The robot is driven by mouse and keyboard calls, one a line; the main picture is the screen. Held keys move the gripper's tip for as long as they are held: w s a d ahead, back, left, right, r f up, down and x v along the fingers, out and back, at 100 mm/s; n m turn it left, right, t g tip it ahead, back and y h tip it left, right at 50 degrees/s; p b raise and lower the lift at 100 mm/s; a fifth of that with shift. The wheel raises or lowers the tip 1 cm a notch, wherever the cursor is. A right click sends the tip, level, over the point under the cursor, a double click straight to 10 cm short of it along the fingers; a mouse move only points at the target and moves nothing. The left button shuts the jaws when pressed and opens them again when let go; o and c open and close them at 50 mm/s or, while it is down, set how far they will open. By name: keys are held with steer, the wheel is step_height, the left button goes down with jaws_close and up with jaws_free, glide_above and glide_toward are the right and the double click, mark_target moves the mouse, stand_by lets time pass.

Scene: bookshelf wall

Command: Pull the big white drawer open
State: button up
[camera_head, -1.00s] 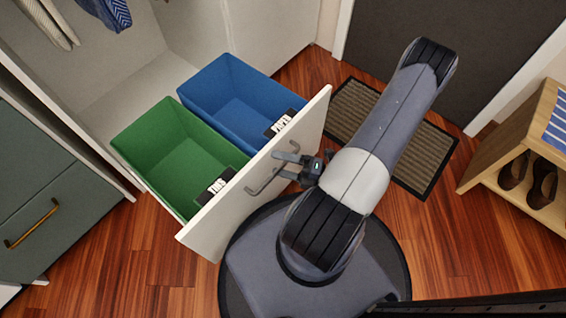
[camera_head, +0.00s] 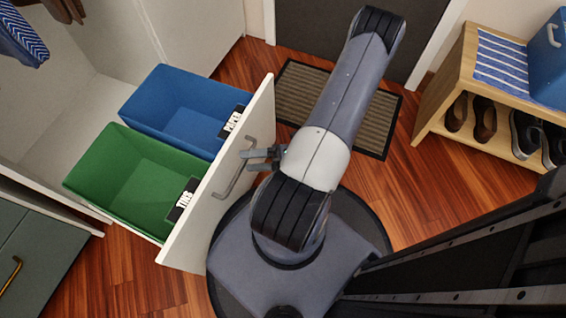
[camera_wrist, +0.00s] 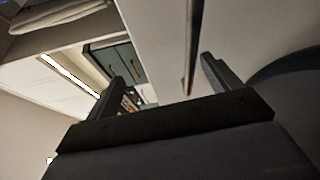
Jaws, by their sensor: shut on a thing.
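The big white drawer (camera_head: 212,200) stands pulled out from the cabinet, with its upright white front facing my base. Inside it a blue bin (camera_head: 165,100) and a green bin (camera_head: 115,165) sit side by side, each with a dark label. A grey bar handle (camera_head: 228,188) is on the drawer front. My gripper (camera_head: 252,158) is at the upper part of this handle and shut on it. In the wrist view my two fingers (camera_wrist: 168,75) stand either side of the dark handle bar, beside the pale drawer front (camera_wrist: 160,30). The exact finger contact is hard to see.
A brown doormat (camera_head: 365,120) lies on the wooden floor beyond my arm. A wooden shoe bench (camera_head: 440,90) with several shoes stands at the right. A grey-green cabinet (camera_head: 35,255) is at the lower left. Some floor between mat and bench is clear.

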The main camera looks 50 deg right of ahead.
steer(key=shift+s+r, duration=0.2)
steer(key=shift+s, duration=0.2)
steer(key=c, duration=0.7)
steer(key=s+d, duration=0.1)
steer(key=s, duration=0.1)
steer(key=s+d+f, duration=0.1)
steer(key=s+d, duration=0.1)
steer(key=s+d+b, duration=0.1)
steer(key=s+d, duration=0.1)
steer(key=shift+s+d+f, duration=0.15)
steer(key=shift+f, duration=0.25)
steer(key=shift+c, duration=0.2)
